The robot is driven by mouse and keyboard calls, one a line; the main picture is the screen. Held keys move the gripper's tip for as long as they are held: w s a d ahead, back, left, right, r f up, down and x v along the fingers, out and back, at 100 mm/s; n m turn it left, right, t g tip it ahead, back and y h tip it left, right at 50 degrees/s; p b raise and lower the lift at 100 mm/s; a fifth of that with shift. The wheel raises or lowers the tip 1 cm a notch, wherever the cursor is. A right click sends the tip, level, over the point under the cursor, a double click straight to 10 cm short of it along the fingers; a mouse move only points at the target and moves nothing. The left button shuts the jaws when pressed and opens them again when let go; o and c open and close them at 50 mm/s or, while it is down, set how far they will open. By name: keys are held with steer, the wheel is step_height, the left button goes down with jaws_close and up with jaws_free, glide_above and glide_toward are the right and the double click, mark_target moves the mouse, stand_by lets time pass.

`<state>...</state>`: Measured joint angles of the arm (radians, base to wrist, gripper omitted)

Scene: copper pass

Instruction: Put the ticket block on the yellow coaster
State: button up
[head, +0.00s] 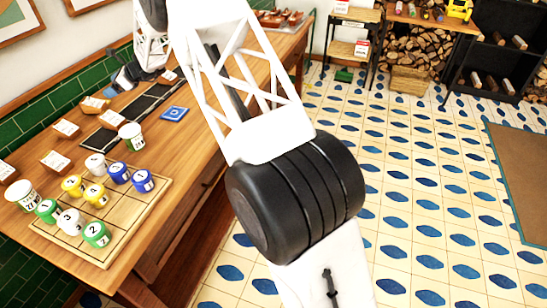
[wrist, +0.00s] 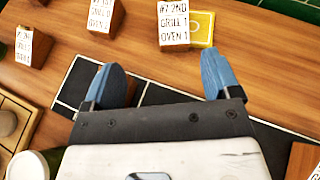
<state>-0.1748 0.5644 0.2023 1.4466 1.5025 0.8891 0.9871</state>
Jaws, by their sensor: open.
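Several wooden ticket blocks with white printed labels stand on the counter. In the wrist view, one ticket block (wrist: 173,26), labelled "#7 2ND GRILL 1 OVEN 1", is at the top centre. The yellow coaster (wrist: 203,28) shows directly to its right, partly hidden behind it; I cannot tell whether the block rests on it. Other ticket blocks stand farther left, one at the top (wrist: 103,15) and one at the left edge (wrist: 24,46). My gripper (wrist: 160,67) is open and empty, its blue fingers apart over the dark strip. I cannot make out the yellow coaster in the head view.
A dark segmented strip (head: 140,108) lies along the counter, with a blue coaster (head: 173,114) beside it. A wooden grid board (head: 125,220) holds several numbered coloured cups at the near end. Two larger cups (head: 132,136) (head: 22,196) stand near the board.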

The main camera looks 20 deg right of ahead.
steer(key=s+d+r+n+g+h, duration=0.15)
steer(key=s+d+r+n, duration=0.35)
steer(key=s, duration=0.7)
steer(key=s+d+r+n+h, duration=0.2)
steer(key=s+d+r, duration=0.45)
steer(key=s, duration=0.45)
steer(key=s+d+r+n+g+h, duration=0.15)
steer(key=s+d+r+n, duration=0.35)
steer(key=s, duration=0.7)
steer(key=s+d+f+n+h, duration=0.1)
steer(key=s+d, duration=0.4)
steer(key=s, duration=0.7)
steer(key=s+d+f+n+h, duration=0.1)
steer(key=s+d+n+h, duration=0.3)
steer(key=s, duration=0.9)
steer(key=s+d+f+n+t+h, duration=0.1)
steer(key=s+d+n+h, duration=0.1)
steer(key=s+d+n, duration=0.2)
steer(key=s+d, duration=0.3)
steer(key=s, duration=0.5)
steer(key=shift+s+f, duration=0.25)
steer(key=shift+s, duration=0.15)
steer(key=shift+o, duration=0.4)
steer(key=shift+w+a, duration=0.1)
